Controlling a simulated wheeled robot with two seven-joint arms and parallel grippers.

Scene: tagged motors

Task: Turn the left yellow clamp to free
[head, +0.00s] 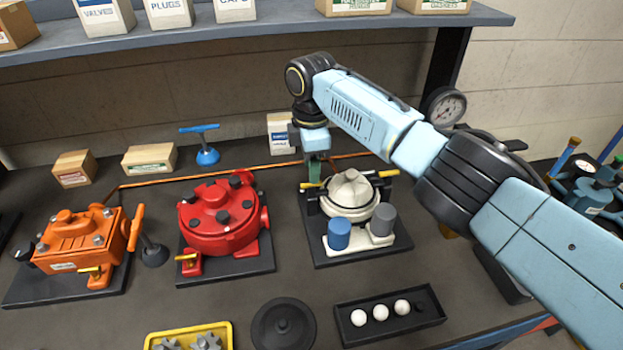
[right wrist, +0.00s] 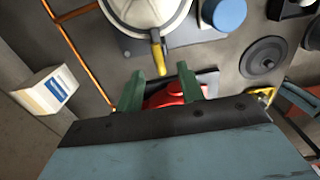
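A white round motor (head: 350,197) sits on a dark base plate. Its left yellow clamp (head: 311,186) sticks out at the left side, and its right yellow clamp (head: 388,173) at the right. In the right wrist view the left clamp's yellow handle (right wrist: 157,50) points toward my right gripper (right wrist: 161,80). The two green fingers are open, one on each side of the line of the handle, and the handle's end lies just ahead of the gap. In the head view my right gripper (head: 315,172) hangs at the left clamp and partly hides it. My left gripper is not in view.
A red motor (head: 219,220) and an orange motor (head: 78,245) stand to the left. A blue cap (head: 339,234) and a grey cap (head: 382,221) stand before the white motor. A pipe (head: 231,173) runs behind, and a gauge (head: 445,106) stands at right.

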